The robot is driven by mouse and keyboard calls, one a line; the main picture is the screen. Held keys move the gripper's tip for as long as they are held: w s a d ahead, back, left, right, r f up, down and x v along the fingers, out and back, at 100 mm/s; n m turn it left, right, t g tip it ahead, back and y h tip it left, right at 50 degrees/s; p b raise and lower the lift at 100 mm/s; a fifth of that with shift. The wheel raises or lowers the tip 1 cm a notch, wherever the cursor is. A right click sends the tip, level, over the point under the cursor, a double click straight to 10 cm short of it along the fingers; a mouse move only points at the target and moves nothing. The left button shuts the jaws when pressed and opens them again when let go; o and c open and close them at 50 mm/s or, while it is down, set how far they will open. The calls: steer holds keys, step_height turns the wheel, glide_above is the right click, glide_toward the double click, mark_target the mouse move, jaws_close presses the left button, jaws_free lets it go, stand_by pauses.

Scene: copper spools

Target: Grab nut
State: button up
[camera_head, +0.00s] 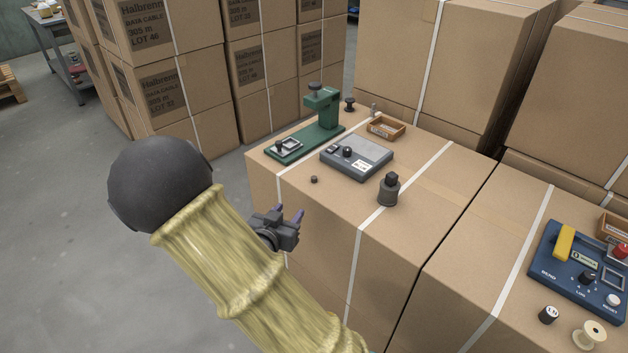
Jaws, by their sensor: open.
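A small dark piece, which looks like the nut (314,179), lies on top of the cardboard box near its left front edge. It is too small to make out its shape or any hole. My gripper (290,211) is in front of the box's left side, below and to the left of the small piece in the picture. Its two purple fingers are apart, with nothing seen between them. It does not touch the nut.
Close to the nut are a grey device (370,160), a green press (320,128) and a dark grey bottle-shaped weight (389,190). A small wooden tray (386,128) and a black knob (350,104) stand farther back. A blue device (570,272) and a spool (590,334) are at right.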

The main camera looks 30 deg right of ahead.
steer(key=shift+d+r+h, duration=0.1)
steer(key=shift+r+h, duration=0.25)
steer(key=shift+h, duration=0.05)
steer(key=shift+s, duration=0.1)
steer(key=shift+d, duration=0.1)
steer(key=b, duration=0.1)
glide_toward(313, 178)
steer(key=x, duration=0.3)
steer(key=shift+s+d, duration=0.2)
steer(key=shift+d, duration=0.05)
steer(key=shift+w+d, duration=0.15)
steer(key=shift+w, duration=0.1)
steer(key=b+x, duration=0.1)
steer(key=x, duration=0.4)
steer(key=shift+w+f, duration=0.1)
steer(key=shift+w, duration=0.1)
